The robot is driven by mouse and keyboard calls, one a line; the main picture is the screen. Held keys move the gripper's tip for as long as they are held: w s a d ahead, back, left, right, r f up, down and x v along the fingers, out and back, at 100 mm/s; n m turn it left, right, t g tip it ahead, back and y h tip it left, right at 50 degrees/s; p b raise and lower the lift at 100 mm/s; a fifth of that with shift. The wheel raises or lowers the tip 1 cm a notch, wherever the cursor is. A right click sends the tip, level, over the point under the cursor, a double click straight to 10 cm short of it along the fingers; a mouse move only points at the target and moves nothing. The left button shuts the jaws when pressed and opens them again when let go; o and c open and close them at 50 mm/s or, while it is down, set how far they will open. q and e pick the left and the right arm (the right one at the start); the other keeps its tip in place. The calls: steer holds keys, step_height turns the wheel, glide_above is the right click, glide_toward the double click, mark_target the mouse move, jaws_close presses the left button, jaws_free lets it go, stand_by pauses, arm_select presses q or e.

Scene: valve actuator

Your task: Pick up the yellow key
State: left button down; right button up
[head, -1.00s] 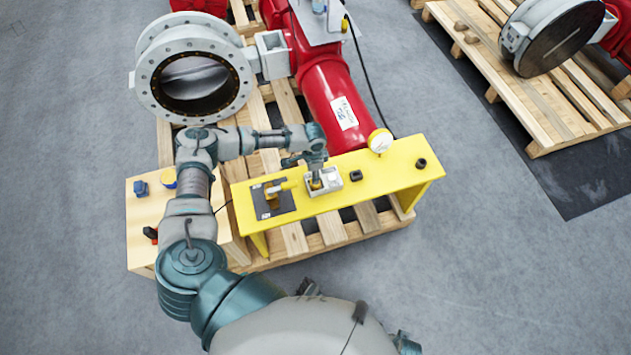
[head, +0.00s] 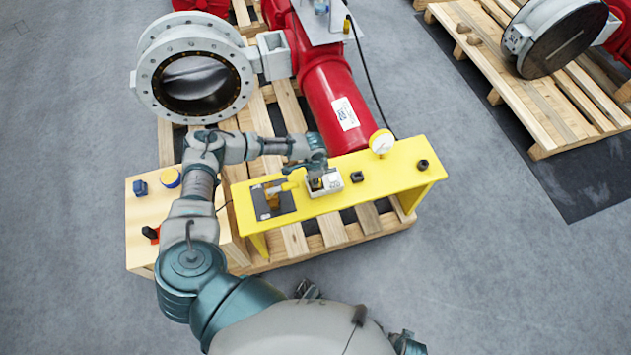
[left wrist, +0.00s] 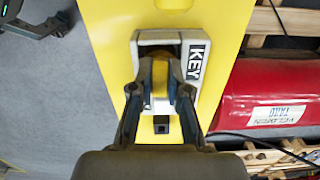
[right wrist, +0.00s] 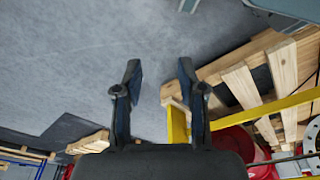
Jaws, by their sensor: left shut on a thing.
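The yellow key (left wrist: 160,78) is between the fingertips of my left gripper (left wrist: 159,92) in the left wrist view. The left gripper is shut on it. Behind the key is the grey-white holder (left wrist: 143,62) with a black KEY label, on the yellow bench; I cannot tell whether the key is still inside its slot. In the head view the left gripper (head: 316,178) is over the holder (head: 333,181), and the key is hidden there. My right gripper (right wrist: 157,80) is open and empty above the floor in the right wrist view.
The yellow bench (head: 395,172) also carries a black plate (head: 262,208) with a yellow handle, a small black block (head: 357,176) and a white gauge (head: 382,142). A red cylinder (head: 330,100) stands behind. A wooden box (head: 145,205) is at left.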

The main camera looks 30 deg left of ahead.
arm_select(q)
steer(key=shift+w, duration=0.1)
steer(key=shift+r, duration=0.55)
steer(key=r, duration=0.1)
steer(key=s+r+p, duration=0.1)
steer(key=shift+d+r, duration=0.2)
steer(key=shift+r, duration=0.15)
steer(key=s+d+p, duration=0.1)
steer(key=s+d, duration=0.3)
steer(key=s, duration=0.2)
steer(key=s+d+r+p, duration=0.1)
steer(key=s+d, duration=0.3)
steer(key=s, duration=0.2)
steer(key=shift+s, duration=0.3)
arm_select(e)
steer(key=s+f, duration=0.5)
steer(key=f, duration=0.2)
steer(key=shift+d, duration=0.4)
arm_select(q)
steer(key=shift+r, duration=0.1)
